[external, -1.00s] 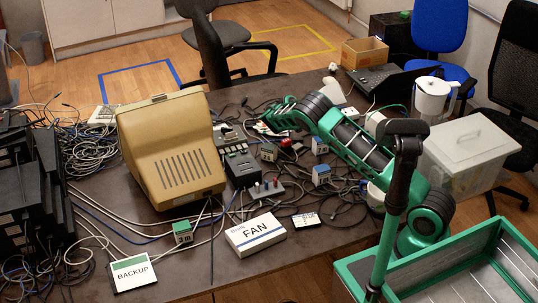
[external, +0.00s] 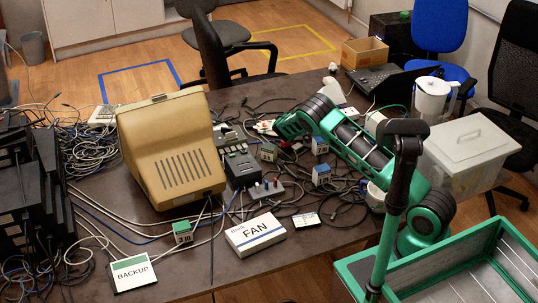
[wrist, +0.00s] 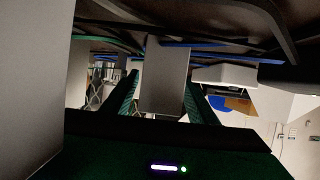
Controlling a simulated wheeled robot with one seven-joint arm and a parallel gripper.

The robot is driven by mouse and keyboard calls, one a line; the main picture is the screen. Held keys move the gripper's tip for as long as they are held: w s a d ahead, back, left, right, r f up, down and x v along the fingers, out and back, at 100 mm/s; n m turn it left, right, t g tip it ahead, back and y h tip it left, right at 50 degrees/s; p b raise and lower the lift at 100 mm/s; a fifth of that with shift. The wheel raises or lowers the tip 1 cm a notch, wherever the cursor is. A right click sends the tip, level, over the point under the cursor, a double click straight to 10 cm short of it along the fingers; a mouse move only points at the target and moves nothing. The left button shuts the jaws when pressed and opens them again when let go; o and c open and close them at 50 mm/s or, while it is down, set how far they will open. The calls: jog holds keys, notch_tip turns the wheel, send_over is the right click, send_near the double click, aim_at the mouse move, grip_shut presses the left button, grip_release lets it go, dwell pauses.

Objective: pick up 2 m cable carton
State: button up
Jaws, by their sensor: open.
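Several small white cartons with coloured tops lie among the cables. A green-topped one (external: 182,232) at the front left has a label that seems to read "3 m". A blue-topped one (external: 321,175) and another blue-topped one (external: 319,146) stand right of the middle, and a green-topped one (external: 268,152) left of them. I cannot read which is the 2 m carton. My gripper (external: 284,126) is low over the table behind them. In the wrist view my open gripper (wrist: 160,100) has a pale grey block (wrist: 165,75) in line between its fingers; I cannot tell whether they touch it.
A beige monitor (external: 170,155) stands left of my gripper. A white jug (external: 431,97) and a lidded bin (external: 465,150) are at the right.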

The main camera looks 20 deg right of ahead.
jog(key=c, duration=1.2)
jog(key=shift+r, duration=0.15)
